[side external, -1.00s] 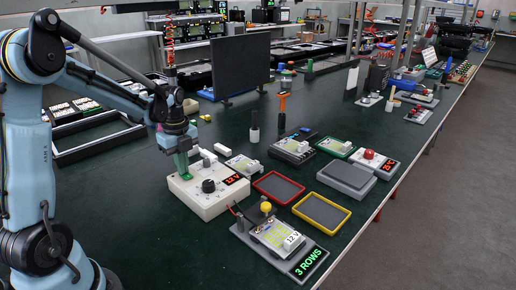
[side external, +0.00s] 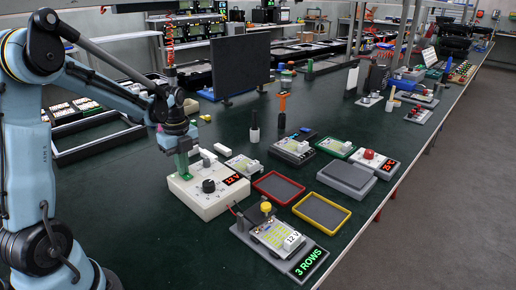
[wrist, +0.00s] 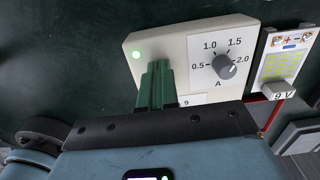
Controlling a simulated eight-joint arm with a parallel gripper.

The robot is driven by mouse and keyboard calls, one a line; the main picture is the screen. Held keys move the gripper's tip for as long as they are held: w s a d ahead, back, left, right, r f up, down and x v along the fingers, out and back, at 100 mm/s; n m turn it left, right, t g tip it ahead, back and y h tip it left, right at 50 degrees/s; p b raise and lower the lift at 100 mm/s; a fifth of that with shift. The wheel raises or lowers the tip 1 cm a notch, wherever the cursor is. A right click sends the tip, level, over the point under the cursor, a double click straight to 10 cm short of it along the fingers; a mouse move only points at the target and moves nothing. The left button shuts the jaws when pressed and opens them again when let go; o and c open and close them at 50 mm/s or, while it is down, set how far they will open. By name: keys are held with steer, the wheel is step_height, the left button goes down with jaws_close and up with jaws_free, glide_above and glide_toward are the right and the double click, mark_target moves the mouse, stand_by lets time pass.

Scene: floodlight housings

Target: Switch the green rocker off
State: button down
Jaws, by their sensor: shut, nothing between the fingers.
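The white supply box (side external: 205,203) stands on the green bench, with a dark knob (side external: 209,186) and a red-lit display (side external: 232,179) on top. In the wrist view its top (wrist: 190,50) shows the knob (wrist: 224,66) beside a scale from 0.5 to 2.0 A. A small round green light (wrist: 137,54) glows near the box's corner. My gripper (wrist: 157,72) is shut and empty, its green fingers over the box top beside the knob; it also shows in the side view (side external: 183,172). I cannot make out the green rocker; the fingers cover that part of the box. Contact cannot be told.
A red-rimmed tray (side external: 278,199) and a yellow-rimmed tray (side external: 345,227) lie to the right. A grey panel unit (side external: 310,262) reading "3 ROWS" stands in front. Bare bench lies left of the box.

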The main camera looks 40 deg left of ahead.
mark_target(188, 176)
steer(key=shift+w+d+f, duration=0.1)
steer(key=shift+d+f, duration=0.25)
steer(key=shift+d, duration=0.3)
step_height(188, 176, up, 15)
steer(key=shift+a, duration=0.3)
stand_by(0.3)
steer(key=shift+f, duration=0.1)
steer(key=shift+d, duration=0.1)
steer(key=shift+d+y, duration=0.6)
